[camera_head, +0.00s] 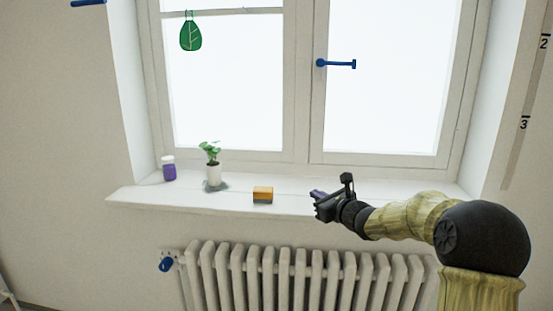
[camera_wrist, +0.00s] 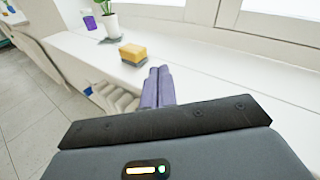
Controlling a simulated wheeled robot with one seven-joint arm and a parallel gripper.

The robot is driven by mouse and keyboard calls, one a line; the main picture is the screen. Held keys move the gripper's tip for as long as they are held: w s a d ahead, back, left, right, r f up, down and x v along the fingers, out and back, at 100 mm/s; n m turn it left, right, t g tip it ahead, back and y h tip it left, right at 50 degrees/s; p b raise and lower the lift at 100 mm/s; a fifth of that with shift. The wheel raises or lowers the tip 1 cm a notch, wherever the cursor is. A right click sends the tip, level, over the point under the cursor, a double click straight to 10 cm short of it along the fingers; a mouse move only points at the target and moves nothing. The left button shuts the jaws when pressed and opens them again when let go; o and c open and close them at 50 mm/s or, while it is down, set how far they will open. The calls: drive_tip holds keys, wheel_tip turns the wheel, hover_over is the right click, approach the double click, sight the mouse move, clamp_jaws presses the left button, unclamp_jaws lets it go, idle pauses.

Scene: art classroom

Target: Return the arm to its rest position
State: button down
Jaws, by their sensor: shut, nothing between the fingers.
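My gripper (camera_head: 317,195) is at the right part of the white windowsill (camera_head: 130,198) in the head view, to the right of an orange and grey sponge (camera_head: 263,194). In the wrist view its purple fingers (camera_wrist: 158,82) are together, with nothing between them. The sponge also shows in the wrist view (camera_wrist: 133,53), beyond the fingertips and apart from them. My arm reaches in from the right of the head view, bent at a black joint.
A small plant in a white pot (camera_head: 214,175) and a purple jar with a white lid (camera_head: 169,170) stand on the left part of the sill. A white radiator (camera_head: 285,272) is below. The window (camera_head: 390,80) is behind, with a blue handle (camera_head: 336,63).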

drive_tip(key=s+a+f+n+g+h, duration=0.1)
drive_tip(key=s+a+f+n+g, duration=0.25)
drive_tip(key=s+f+n, duration=0.45)
drive_tip(key=s+a+f+n+g+h, duration=0.1)
drive_tip(key=s+a+f+n+g, duration=0.1)
drive_tip(key=s+f+n+g, duration=0.6)
drive_tip(key=s+d+f+n+h, duration=0.1)
drive_tip(key=s+d+n+h, duration=0.4)
drive_tip(key=s, duration=0.6)
drive_tip(key=s+d+f+n+h, duration=0.15)
drive_tip(key=s+d+n, duration=0.25)
drive_tip(key=s+n, duration=0.5)
wheel_tip(320, 180, up, 20)
drive_tip(key=s+m+p, duration=0.1)
drive_tip(key=p, duration=1.9)
drive_tip(key=shift+s+r+m+y+p, duration=0.15)
drive_tip(key=shift+s+m+y+p, duration=0.15)
drive_tip(key=shift+s+y+p, duration=0.05)
drive_tip(key=c, duration=2.1)
unclamp_jaws()
drive_tip(key=shift+g, duration=0.25)
